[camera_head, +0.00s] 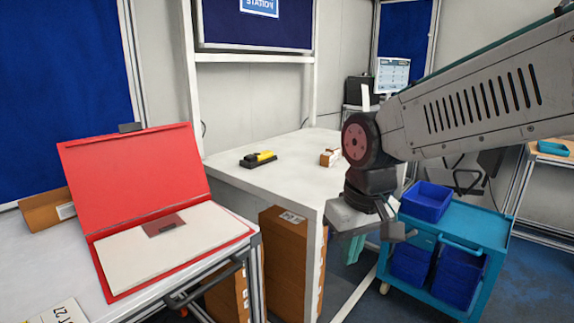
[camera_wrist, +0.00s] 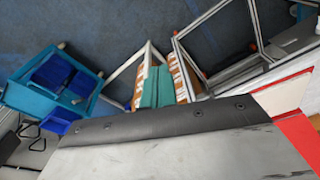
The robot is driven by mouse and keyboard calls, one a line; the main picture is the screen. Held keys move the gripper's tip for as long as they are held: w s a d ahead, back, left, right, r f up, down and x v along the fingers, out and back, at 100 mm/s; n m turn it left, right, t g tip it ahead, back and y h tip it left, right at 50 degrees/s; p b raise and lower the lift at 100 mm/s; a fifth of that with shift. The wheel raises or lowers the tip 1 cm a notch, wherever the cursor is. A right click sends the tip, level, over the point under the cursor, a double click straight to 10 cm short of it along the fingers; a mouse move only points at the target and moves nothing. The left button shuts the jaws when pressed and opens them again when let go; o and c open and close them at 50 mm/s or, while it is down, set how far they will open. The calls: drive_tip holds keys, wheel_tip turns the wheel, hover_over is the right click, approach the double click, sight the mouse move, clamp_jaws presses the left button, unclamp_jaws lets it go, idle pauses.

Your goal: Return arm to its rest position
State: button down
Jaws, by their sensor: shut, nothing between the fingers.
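My arm reaches in from the right of the head view. My gripper (camera_head: 390,228) hangs from the wrist in front of the white table's right end, above the floor. It is shut and holds nothing; its fingertips are small and partly hidden by the wrist. A yellow and black scanner (camera_head: 258,159) lies on the white table (camera_head: 290,172), well left of my gripper. A small brown box (camera_head: 330,157) stands on the same table, just left of my wrist. In the wrist view a large grey surface fills the bottom, and no fingers can be made out.
A blue cart (camera_head: 482,232) with dark blue bins (camera_head: 426,201) stands close to the right of my gripper. An open red case (camera_head: 138,172) with a white inside lies on the left table. Brown boxes (camera_head: 284,262) stand below the white table. A monitor (camera_head: 393,75) is behind my arm.

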drive_tip(key=s+d+m, duration=0.4)
drive_tip(key=s+d, duration=1.1)
drive_tip(key=s, duration=0.2)
drive_tip(key=shift+d+r+m+h, duration=0.2)
drive_tip(key=shift+m+h, duration=0.1)
drive_tip(key=shift+h, duration=0.1)
drive_tip(key=shift+s, duration=0.1)
idle(0.5)
